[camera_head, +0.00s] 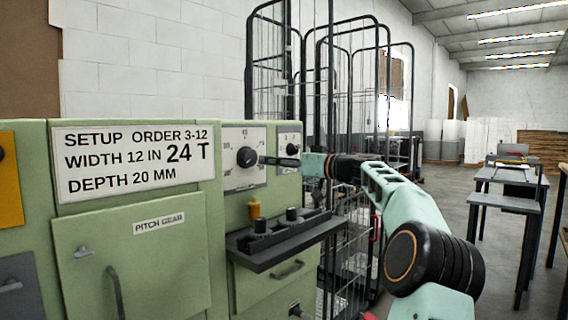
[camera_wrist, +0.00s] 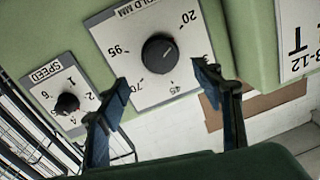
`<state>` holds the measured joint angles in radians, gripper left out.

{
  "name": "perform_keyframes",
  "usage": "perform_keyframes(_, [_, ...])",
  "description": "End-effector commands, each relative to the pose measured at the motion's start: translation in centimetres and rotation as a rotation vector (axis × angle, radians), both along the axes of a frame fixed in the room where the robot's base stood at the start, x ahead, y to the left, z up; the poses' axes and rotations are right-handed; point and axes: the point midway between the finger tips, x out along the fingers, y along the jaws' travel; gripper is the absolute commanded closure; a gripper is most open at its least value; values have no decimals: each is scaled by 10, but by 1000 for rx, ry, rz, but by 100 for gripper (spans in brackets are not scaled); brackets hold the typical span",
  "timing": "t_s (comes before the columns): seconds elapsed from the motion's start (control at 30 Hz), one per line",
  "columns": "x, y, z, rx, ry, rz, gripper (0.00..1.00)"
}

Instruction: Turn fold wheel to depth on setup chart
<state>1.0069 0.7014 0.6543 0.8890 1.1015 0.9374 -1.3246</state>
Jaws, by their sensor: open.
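The fold wheel is a round black knob (camera_head: 247,157) on a white dial plate on the green machine front. In the wrist view the fold wheel (camera_wrist: 159,53) sits on the plate marked "FOLD MM" (camera_wrist: 133,52), with 20, 45, 70 and 95 around it. Where its pointer stands is too small to tell. The setup chart (camera_head: 133,158) reads order 3-12, width 12 in, 24 T, depth 20 mm. My gripper (camera_head: 278,161) is in front of the dial, at its right. In the wrist view its fingers (camera_wrist: 162,90) are spread, empty and apart from the knob.
A smaller speed knob (camera_wrist: 67,103) sits beside the fold dial. Wire cage trolleys (camera_head: 345,80) stand behind my arm. Tables (camera_head: 505,200) are at right.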

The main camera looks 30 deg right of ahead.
Motion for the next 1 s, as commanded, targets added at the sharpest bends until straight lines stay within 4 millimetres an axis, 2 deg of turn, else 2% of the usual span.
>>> perform_keyframes(0.1, [-14, -7, 0, 1, 0, 0, 40])
perform_keyframes(0.23, [-22, -10, 0, -1, 0, 0, 40])
perform_keyframes(0.8, [-25, -11, 0, 0, 0, 1, 40])
perform_keyframes(0.9, [-20, -4, -5, -11, 19, 1, 40])
perform_keyframes(1.0, [-6, 18, -24, -51, 84, -4, 40])
